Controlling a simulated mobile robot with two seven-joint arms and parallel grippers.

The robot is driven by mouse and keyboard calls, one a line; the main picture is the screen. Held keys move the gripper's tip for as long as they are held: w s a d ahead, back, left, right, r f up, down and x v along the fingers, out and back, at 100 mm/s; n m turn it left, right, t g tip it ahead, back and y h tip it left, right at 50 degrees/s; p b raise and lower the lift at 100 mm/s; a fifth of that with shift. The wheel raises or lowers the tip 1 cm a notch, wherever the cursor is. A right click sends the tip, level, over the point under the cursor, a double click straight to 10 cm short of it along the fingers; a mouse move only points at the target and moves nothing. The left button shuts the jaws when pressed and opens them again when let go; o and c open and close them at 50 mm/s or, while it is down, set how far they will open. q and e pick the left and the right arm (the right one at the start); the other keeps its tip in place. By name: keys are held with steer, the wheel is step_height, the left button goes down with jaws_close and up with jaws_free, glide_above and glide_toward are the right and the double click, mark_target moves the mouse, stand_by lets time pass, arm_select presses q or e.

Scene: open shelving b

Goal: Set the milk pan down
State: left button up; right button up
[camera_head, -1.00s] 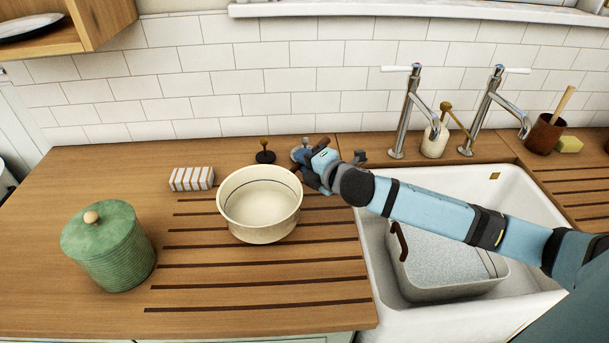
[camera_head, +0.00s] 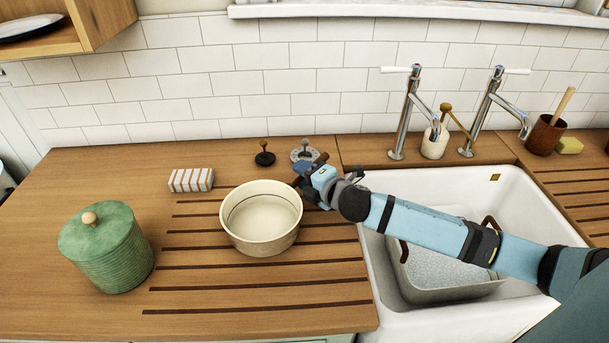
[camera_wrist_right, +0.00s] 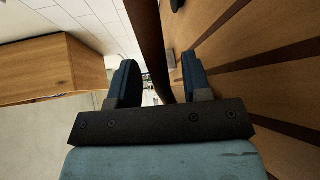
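The milk pan (camera_head: 260,230) is cream, round and empty, with a brown handle. It appears to rest upright on the grooved wooden drainboard left of the sink. My right gripper (camera_head: 307,182) is at the pan's right side, by the handle. In the right wrist view, the dark brown handle (camera_wrist_right: 150,35) runs between my two blue finger pads (camera_wrist_right: 160,80), with visible gaps at its sides. The fingers look open around it. Part of the handle is hidden by the gripper in the head view. My left gripper is not in view.
A green lidded canister (camera_head: 107,255) and a striped block (camera_head: 191,180) stand to the left. A black plug (camera_head: 264,157) and a grey strainer (camera_head: 304,153) lie behind the pan. The white sink (camera_head: 520,200) holds a grey tub (camera_head: 440,285). The front drainboard is clear.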

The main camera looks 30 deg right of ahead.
steer(key=shift+r, duration=0.1)
steer(key=v, duration=1.2)
steer(key=shift+d+b, duration=0.1)
steer(key=shift+b, duration=0.2)
